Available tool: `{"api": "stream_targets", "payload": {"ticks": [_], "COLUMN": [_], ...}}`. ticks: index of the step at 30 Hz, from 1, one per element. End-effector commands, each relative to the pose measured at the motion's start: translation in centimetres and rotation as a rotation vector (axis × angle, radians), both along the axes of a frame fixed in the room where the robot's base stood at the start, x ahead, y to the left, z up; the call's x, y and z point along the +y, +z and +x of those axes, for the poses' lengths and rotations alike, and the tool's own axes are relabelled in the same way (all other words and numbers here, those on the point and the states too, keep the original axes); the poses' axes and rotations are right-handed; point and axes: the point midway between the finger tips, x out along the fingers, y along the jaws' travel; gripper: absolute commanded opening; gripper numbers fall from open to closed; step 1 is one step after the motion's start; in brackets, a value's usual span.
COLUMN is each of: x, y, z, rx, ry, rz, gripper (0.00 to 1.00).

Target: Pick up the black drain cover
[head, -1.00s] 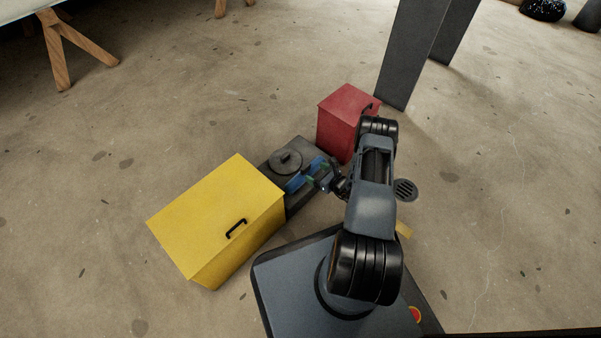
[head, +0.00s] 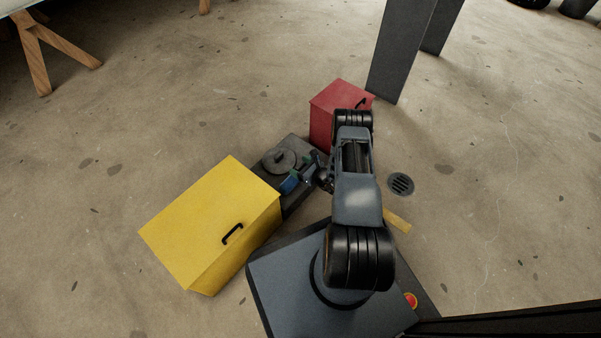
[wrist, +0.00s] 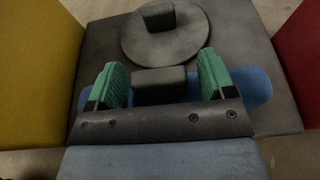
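A dark round disc with a raised knob (head: 284,161) lies on a grey block; the wrist view shows it at the top (wrist: 165,32). A dark round slotted grate (head: 401,184) lies in the floor right of my arm. I cannot tell for certain which is the drain cover. My gripper (wrist: 160,78) is open, its green-padded fingers on either side of a small dark block (wrist: 160,88) nearer than the disc. A flat blue piece (wrist: 255,85) shows under that block and beyond the right finger. Whether the fingers touch the block is unclear.
A yellow box (head: 205,220) stands left of the grey block (head: 296,203), a red box (head: 328,103) beyond it to the right. A dark upright leg (head: 398,55) stands behind. A small yellow strip (head: 397,221) lies beside my base. Open floor surrounds these.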

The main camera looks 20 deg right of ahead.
Motion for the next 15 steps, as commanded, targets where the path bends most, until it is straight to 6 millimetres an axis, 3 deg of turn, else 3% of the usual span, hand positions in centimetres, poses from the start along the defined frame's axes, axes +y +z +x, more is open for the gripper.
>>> {"api": "stream_targets", "payload": {"ticks": [2,15], "x": [0.09,-0.15], "y": [0.02,0.03], "z": [0.02,-0.02], "rx": [0.000,0.000], "ry": [0.002,-0.003], "rz": [0.000,-0.001], "gripper": [0.69,0.27]}}
